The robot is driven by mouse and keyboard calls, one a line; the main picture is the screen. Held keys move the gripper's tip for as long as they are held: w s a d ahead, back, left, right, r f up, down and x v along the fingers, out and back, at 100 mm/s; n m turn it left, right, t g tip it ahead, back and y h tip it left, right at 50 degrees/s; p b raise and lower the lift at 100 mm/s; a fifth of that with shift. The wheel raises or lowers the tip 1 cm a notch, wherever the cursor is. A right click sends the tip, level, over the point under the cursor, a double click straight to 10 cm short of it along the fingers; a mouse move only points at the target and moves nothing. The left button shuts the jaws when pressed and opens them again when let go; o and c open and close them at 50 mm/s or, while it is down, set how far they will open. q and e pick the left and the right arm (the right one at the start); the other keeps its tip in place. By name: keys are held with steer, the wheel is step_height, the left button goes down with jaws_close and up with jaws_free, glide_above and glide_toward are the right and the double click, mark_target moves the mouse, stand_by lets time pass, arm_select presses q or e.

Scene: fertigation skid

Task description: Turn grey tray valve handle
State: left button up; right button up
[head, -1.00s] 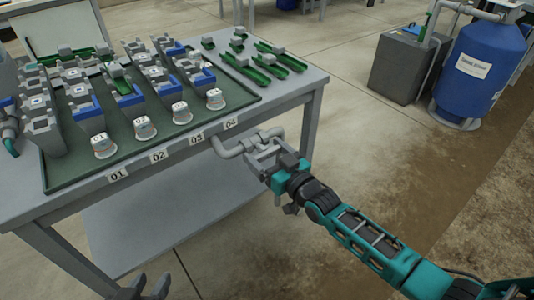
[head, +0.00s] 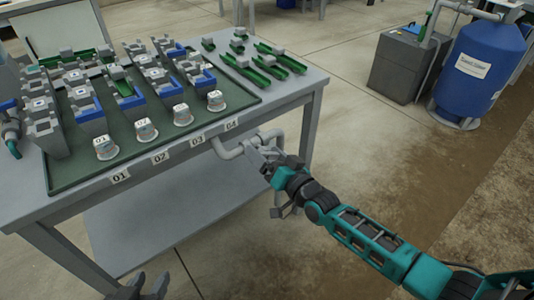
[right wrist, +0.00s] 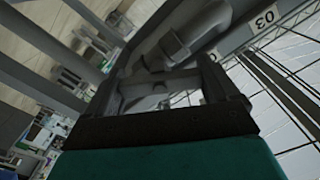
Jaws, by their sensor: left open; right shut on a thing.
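A grey drain pipe with a valve (head: 228,152) sticks out from the front of the table below the label 04. My right gripper (head: 262,152) is at this valve, rolled to a tilt, and shut on its grey handle. The handle itself is mostly hidden by the fingers. In the right wrist view the two fingers (right wrist: 166,82) frame a grey part, with the thick grey pipe (right wrist: 190,35) just beyond them. My left gripper (head: 143,288) is open and empty at the bottom edge of the head view, well away from the valve.
The grey table (head: 290,100) bears a green tray (head: 215,125) with grey and blue blocks and several white-capped cups. Small green parts (head: 265,62) lie at its right back. A lower shelf (head: 150,215) sits underneath. A blue tank (head: 478,65) and grey box stand far right.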

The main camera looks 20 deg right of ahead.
steer(key=m, duration=0.3)
steer(key=shift+m, duration=0.4)
steer(key=m+b, duration=0.1)
steer(key=m, duration=0.3)
steer(key=shift+f, duration=0.1)
arm_select(q)
steer(key=shift+d+f+b, duration=0.35)
steer(key=shift+f+b, duration=0.15)
arm_select(e)
steer(key=shift+m, duration=1.6)
arm_select(q)
steer(key=shift+f, duration=0.1)
arm_select(e)
steer(key=o, duration=0.8)
